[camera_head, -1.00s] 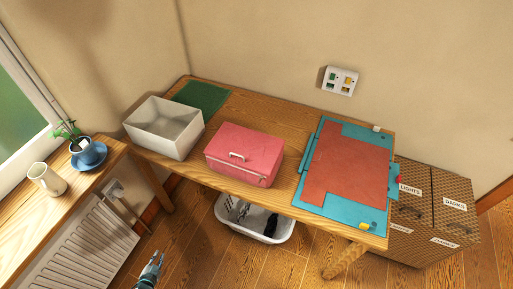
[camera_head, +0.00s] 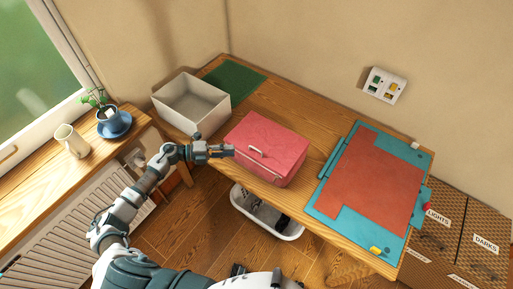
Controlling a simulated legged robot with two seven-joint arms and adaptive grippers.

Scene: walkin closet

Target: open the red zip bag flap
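The red zip bag (camera_head: 275,140) is a pinkish-red box-shaped bag on the wooden table. Its flap lies closed on top, with a pale handle (camera_head: 257,152) near the front left and a light zip line along the front. My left gripper (camera_head: 228,150) is at the bag's left edge, with its fingers pointing right towards the handle side. I cannot tell whether it touches the bag or how far its fingers are apart. My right gripper does not show clearly in this view.
A grey open box (camera_head: 190,120) stands left of the bag, close to my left arm. A green mat (camera_head: 235,78) lies behind it. A teal board with a red sheet (camera_head: 378,180) lies to the right.

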